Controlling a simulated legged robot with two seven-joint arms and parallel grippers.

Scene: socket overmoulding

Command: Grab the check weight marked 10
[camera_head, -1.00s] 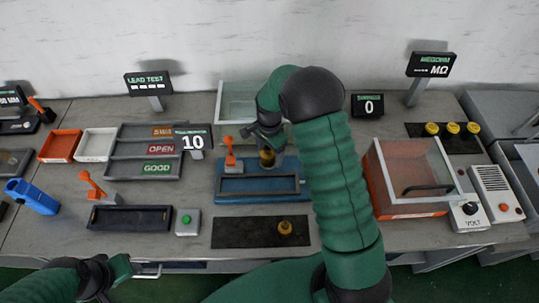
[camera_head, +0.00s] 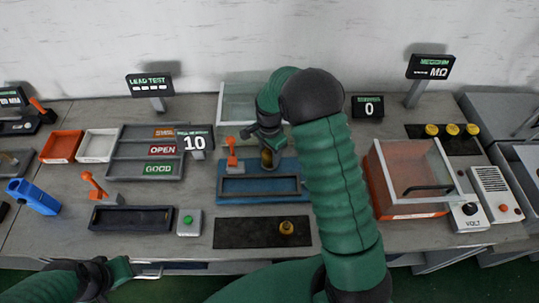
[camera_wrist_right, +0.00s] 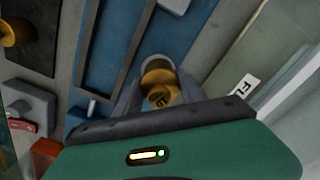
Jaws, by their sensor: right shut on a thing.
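A brass check weight (camera_head: 267,158) stands at the back of the blue fixture (camera_head: 235,197). My right gripper (camera_head: 266,147) is shut on this weight from above. A second brass weight (camera_head: 286,227) stands on the dark mat (camera_head: 240,232) in front of the fixture, and it also shows at the upper left of the wrist view (camera_wrist_right: 15,32). My left gripper (camera_head: 118,270) is at the lower left, away from the weights; its jaws are unclear.
A sign reading 10 (camera_head: 194,142) stands left of the fixture, by the sorting tray (camera_head: 118,160). An orange lever (camera_head: 231,152) rises close to my right gripper. A clear-lidded orange box (camera_head: 403,211) stands to the right. A green button (camera_head: 187,220) is beside the mat.

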